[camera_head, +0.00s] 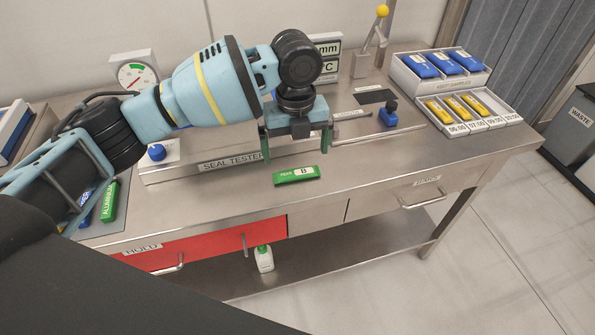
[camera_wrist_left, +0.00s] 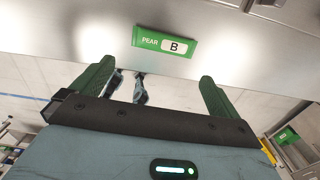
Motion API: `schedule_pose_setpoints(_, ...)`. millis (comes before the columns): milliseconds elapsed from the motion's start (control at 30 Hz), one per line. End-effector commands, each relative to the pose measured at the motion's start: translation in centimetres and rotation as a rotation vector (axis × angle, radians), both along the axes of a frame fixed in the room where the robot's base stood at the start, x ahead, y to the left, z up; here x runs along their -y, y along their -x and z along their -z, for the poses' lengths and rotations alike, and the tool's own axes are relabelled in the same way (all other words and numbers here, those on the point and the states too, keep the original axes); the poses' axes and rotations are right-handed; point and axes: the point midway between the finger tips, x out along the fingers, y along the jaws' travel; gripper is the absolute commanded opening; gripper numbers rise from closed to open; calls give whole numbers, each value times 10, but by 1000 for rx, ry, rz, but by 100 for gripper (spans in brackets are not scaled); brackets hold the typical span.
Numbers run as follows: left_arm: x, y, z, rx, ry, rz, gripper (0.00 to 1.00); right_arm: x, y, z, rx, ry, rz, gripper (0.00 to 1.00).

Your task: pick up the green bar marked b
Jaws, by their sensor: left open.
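The green bar marked B (camera_head: 297,174) lies flat on the steel table, near its front edge, with "PEAR" on its label. In the left wrist view the green bar (camera_wrist_left: 165,42) shows beyond the fingertips, between their lines. My left gripper (camera_head: 296,150) is open and empty, above and just behind the bar in the head view, apart from it. Its two green fingers also show in the left wrist view (camera_wrist_left: 156,78), spread wide. My right gripper is in neither view.
The seal tester (camera_head: 232,163) stands behind the bar. A blue-knobbed device (camera_head: 388,114) stands to the right, with a tray of yellow bars (camera_head: 470,108) further right. A green aluminum bar (camera_head: 109,201) lies at the left. The table right of the bar is clear.

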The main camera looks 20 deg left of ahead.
Motion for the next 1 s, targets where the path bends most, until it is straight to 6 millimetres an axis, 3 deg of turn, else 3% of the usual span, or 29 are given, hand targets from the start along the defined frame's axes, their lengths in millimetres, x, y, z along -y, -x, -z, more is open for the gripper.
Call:
schedule_pose_setpoints(200, 0, 0, 22, -2, -1, -2, 100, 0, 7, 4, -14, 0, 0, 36)
schedule_pose_setpoints(433, 0, -2, 29, 0, 0, -3, 100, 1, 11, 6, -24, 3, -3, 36)
schedule_pose_setpoints(800, -1, -9, 73, 1, -1, -2, 100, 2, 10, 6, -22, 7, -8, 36)
schedule_pose_setpoints(1000, -1, -9, 76, 2, 0, -2, 100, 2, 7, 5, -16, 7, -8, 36)
